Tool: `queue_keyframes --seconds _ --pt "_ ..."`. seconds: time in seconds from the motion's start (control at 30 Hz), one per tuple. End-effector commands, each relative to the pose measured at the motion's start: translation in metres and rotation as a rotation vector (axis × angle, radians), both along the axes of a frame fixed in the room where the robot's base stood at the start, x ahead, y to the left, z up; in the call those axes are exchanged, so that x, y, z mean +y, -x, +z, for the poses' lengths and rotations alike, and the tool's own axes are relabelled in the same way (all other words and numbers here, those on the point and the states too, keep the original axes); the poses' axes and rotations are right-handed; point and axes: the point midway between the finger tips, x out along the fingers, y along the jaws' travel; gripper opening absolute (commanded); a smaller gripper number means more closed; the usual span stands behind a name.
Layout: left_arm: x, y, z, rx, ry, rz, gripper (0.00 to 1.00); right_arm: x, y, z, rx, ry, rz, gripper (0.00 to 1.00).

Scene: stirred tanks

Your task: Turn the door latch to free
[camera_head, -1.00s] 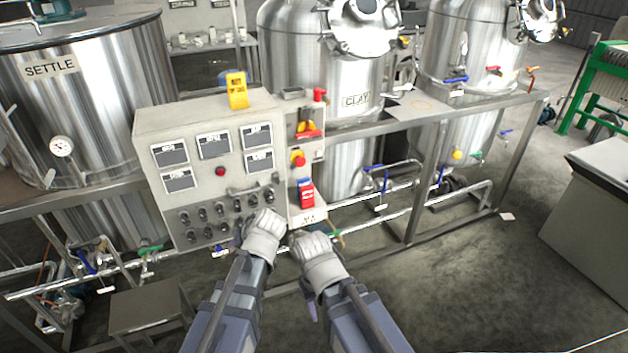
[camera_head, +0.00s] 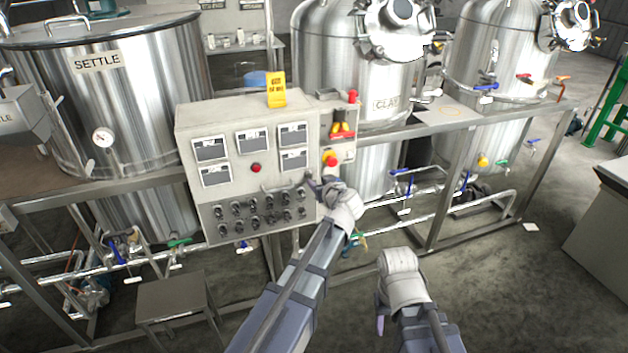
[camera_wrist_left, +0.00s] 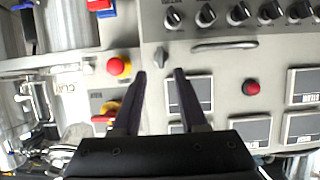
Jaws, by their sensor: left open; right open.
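The door latch (camera_wrist_left: 162,58) is a small grey turn-knob on the beige control cabinet (camera_head: 190,125). In the left wrist view its grip stands upright, between and just beyond my left fingertips; contact cannot be told. My left gripper (camera_head: 316,184) is open at the cabinet's right side and mostly hides the latch in the head view. Its two dark fingers (camera_wrist_left: 160,73) straddle the line to the latch with nothing between them. My right gripper (camera_head: 392,300) is open and low in front of the rack, right of the cabinet; its fingertips are mostly hidden.
A bar handle (camera_wrist_left: 224,46) and several black selector knobs (camera_wrist_left: 240,14) are close to the latch. A red emergency button (camera_wrist_left: 119,66) sits beside the left fingers. A yellow tag (camera_head: 276,91) stands on the cabinet.

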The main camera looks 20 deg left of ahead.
Motion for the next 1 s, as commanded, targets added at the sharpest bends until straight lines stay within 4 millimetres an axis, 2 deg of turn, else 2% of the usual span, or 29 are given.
queue_keyframes --seconds 0.33,0.47,0.7,1.0 --pt "0.027 -0.042 -0.023 0.002 0.001 0.003 0.42 0.0 0.0 -0.022 0.0 0.0 0.0 0.5" --pt "0.032 -0.048 -0.025 0.001 0.002 0.003 0.42 0.0 0.0 -0.024 0.0 0.0 0.0 0.5" --pt "0.033 -0.048 -0.024 0.001 0.002 0.001 0.42 0.0 0.0 -0.024 0.0 0.0 0.0 0.5" --pt "0.033 -0.048 -0.024 0.001 0.002 0.001 0.09 0.0 0.0 -0.024 0.0 0.0 0.0 0.5"
